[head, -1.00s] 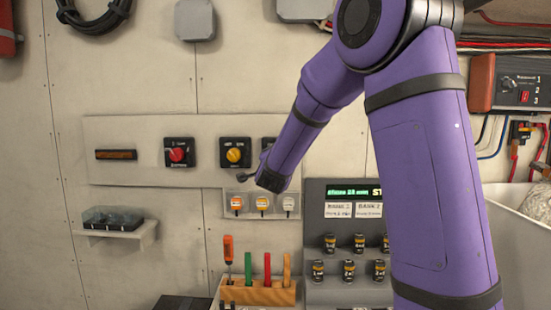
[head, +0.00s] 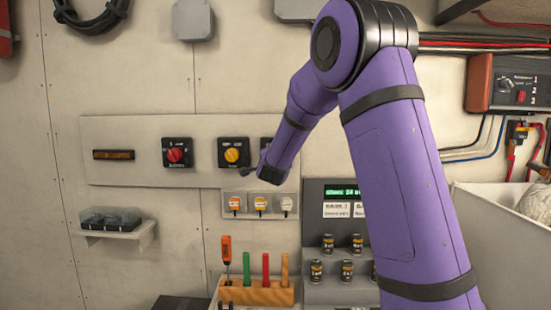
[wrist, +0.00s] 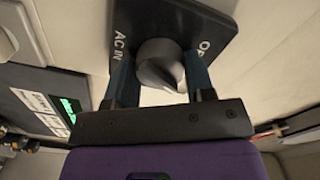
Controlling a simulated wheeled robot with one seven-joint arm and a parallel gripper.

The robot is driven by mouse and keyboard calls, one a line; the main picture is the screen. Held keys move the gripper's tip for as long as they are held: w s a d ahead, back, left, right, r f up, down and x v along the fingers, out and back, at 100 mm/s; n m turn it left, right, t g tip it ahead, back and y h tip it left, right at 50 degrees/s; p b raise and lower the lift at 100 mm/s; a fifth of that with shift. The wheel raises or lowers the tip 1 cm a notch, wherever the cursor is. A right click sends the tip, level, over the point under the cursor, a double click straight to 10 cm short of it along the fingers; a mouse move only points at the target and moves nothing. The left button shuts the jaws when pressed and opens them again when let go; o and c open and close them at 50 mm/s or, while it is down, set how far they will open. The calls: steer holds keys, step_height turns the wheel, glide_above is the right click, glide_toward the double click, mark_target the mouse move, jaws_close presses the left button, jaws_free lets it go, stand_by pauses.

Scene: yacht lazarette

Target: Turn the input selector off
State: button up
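The input selector is a grey round knob (wrist: 162,66) on a dark square plate (wrist: 195,25). In the head view my purple arm (head: 400,170) hides the knob and fingers; only the left edge of a third dark plate (head: 264,144) shows.
Left of it on the panel are a yellow knob (head: 233,155) and a red knob (head: 175,155). Below are several small switches (head: 260,203), a tool rack (head: 257,294) and a unit with a green display (head: 342,191). A white bin (head: 490,235) stands right.

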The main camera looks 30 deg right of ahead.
steer(key=shift+n, duration=0.3)
steer(key=shift+c, duration=0.2)
steer(key=n, duration=0.5)
steer(key=shift+n, duration=0.3)
steer(key=n, duration=0.5)
steer(key=shift+n, duration=0.3)
steer(key=o, duration=0.9)
steer(key=shift+s, duration=0.1)
steer(key=v, duration=1)
steer(key=shift+s+a, duration=0.25)
steer(key=shift+a, duration=0.05)
